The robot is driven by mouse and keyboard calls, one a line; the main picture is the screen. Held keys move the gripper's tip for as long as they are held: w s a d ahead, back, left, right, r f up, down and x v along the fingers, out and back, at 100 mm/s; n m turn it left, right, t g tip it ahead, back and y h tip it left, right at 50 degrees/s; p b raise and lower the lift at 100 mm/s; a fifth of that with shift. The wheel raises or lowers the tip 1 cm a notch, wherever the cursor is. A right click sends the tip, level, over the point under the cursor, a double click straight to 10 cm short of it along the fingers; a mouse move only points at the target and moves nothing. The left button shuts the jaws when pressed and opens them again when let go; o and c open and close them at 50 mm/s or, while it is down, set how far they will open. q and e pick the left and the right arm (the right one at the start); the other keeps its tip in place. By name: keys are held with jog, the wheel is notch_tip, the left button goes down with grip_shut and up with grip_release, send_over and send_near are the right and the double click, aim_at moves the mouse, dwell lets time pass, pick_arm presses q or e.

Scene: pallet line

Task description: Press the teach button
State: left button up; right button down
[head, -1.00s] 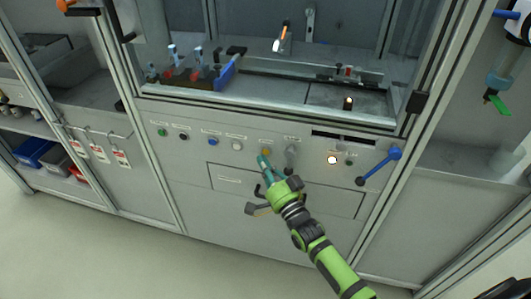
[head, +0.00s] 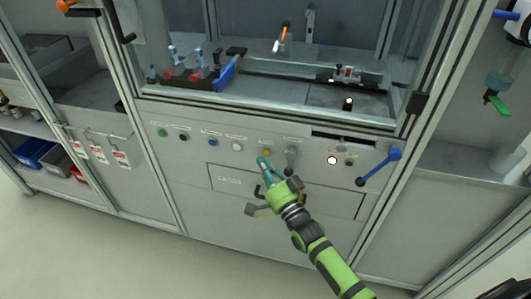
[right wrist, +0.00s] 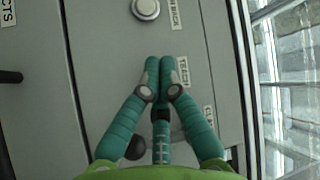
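The teach button, orange-yellow (head: 266,151), sits on the grey front panel just above and right of my right fingertips in the head view. In the right wrist view its TEACH label (right wrist: 183,72) shows beside the fingertips; the button itself is hidden behind them. My left gripper is not in view.
A white button (head: 237,146) and a blue button (head: 212,142) lie to the left. A grey selector knob (head: 291,155) and a lit white button (head: 332,160) lie to the right, then a blue lever handle (head: 380,167). A drawer (head: 228,180) with a handle is below.

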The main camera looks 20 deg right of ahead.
jog(key=shift+w+d, duration=0.1)
jog(key=shift+w+d, duration=0.15)
jog(key=shift+w, duration=0.1)
dwell(0.4)
jog(key=shift+w+d+b, duration=0.25)
jog(key=shift+w+b, duration=0.05)
jog(key=shift+w, duration=0.05)
dwell(0.4)
jog(key=shift+s+a, duration=0.1)
jog(key=shift+s, duration=0.05)
jog(key=shift+s+a+p, duration=0.35)
jog(key=shift+s+p, duration=0.15)
jog(key=shift+s, duration=0.05)
